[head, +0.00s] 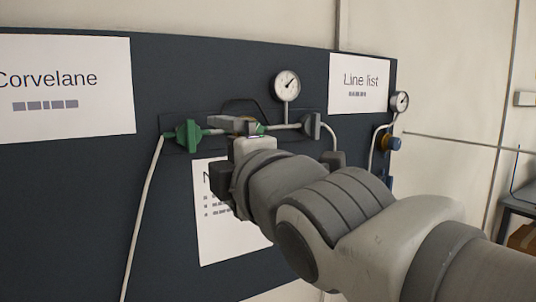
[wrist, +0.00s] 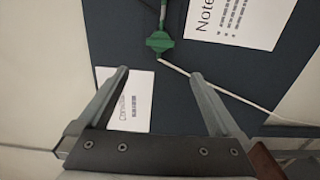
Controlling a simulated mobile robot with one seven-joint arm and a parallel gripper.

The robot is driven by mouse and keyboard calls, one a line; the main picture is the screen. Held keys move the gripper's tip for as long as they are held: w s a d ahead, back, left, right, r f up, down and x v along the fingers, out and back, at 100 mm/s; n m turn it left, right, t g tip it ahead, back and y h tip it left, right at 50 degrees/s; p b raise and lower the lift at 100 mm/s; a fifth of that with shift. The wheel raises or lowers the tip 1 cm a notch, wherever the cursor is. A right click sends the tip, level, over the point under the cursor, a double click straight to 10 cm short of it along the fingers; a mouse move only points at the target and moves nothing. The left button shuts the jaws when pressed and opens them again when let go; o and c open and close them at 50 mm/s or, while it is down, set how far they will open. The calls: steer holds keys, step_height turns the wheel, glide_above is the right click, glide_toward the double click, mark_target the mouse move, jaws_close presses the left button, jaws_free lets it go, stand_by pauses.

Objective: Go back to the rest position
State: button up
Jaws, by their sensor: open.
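My gripper (head: 232,124) is in front of the dark wall panel (head: 75,190), at the height of the pipe run. In the wrist view my gripper (wrist: 160,74) is open, its two fingers spread with nothing held between them. The green fitting (head: 187,135) is left of the gripper in the head view. In the wrist view the green fitting (wrist: 160,43) lies beyond the fingertips, with clear space between. My arm hides part of the panel and the pipe's middle; I cannot tell whether the gripper touches anything there.
A pressure gauge (head: 287,84) stands above the pipe, and a smaller gauge (head: 400,101) is at the panel's right edge. A white hose (head: 140,220) hangs from the green fitting. Paper signs include Corvelane (head: 65,88) and Line list (head: 359,83). A table (head: 518,205) is at far right.

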steer(key=d+f+m+g+h+p, duration=0.1)
steer(key=d+f+m+g+h, duration=0.2)
steer(key=d+f+m+h, duration=0.7)
steer(key=s+d+f+m+g+p, duration=0.1)
steer(key=s+d+f+m+g, duration=0.5)
steer(key=s+d+f+m, duration=0.5)
step_height(320, 180, down, 4)
steer(key=d+m, duration=0.1)
steer(key=m, duration=0.2)
steer(key=shift+s+d+g, duration=0.15)
steer(key=shift+d+g, duration=0.05)
steer(key=shift+g, duration=0.1)
